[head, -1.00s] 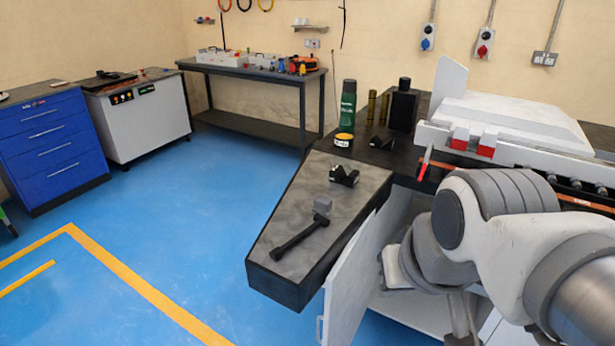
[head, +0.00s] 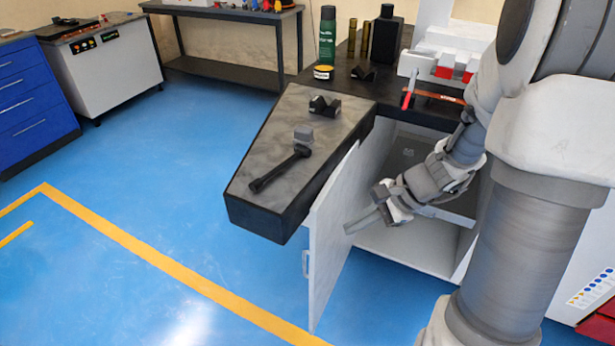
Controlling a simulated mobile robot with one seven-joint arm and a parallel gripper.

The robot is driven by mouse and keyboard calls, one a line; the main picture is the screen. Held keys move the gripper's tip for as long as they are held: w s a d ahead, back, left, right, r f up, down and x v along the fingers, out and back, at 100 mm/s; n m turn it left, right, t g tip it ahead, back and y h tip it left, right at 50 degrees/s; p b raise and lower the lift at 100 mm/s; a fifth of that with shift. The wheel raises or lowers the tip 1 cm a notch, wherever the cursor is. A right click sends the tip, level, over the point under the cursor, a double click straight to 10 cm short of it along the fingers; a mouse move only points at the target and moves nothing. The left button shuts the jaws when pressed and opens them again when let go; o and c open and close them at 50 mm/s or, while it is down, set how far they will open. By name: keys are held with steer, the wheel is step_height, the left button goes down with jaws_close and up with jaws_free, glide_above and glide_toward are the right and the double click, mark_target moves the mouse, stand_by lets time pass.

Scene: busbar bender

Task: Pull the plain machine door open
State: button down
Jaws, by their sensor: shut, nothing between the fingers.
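The plain white machine door (head: 333,225) stands swung open below the dark worktop, with its small handle (head: 306,263) on the outer face near the free edge. My gripper (head: 354,228) is shut and empty. It is on the inner side of the door, close to the panel; I cannot tell whether it touches it. The open cabinet (head: 410,248) shows behind my gripper, with a pale floor and a dark interior partly hidden by my arm.
The worktop (head: 262,200) overhangs the door and carries a hammer (head: 282,172), a black block (head: 323,105), a green can (head: 327,38) and bottles. Blue floor is clear at the left, with yellow lines. A blue drawer cabinet (head: 35,95) stands far left.

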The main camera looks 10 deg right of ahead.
mark_target(319, 248)
steer(key=w+d+f+m+t+b, duration=0.1)
steer(key=d+f+m, duration=0.25)
steer(key=f, duration=0.45)
steer(key=w+d+f+m+t+b, duration=0.1)
steer(key=d+f+m, duration=0.2)
steer(key=f+m, duration=0.3)
steer(key=shift+n+y, duration=0.25)
steer(key=shift+y, duration=0.05)
steer(key=x, duration=0.4)
steer(key=b+x, duration=0.1)
steer(key=x, duration=0.4)
steer(key=w+r+b+x, duration=0.1)
steer(key=x, duration=0.3)
steer(key=shift+a+f, duration=0.2)
steer(key=shift+a, duration=0.15)
steer(key=shift+w+a, duration=0.3)
steer(key=shift+a, duration=0.05)
steer(key=w+a+b, duration=0.1)
steer(key=a, duration=0.1)
steer(key=w+a+b, duration=0.1)
steer(key=a, duration=0.1)
steer(key=shift+w, duration=0.2)
steer(key=shift+a, duration=0.1)
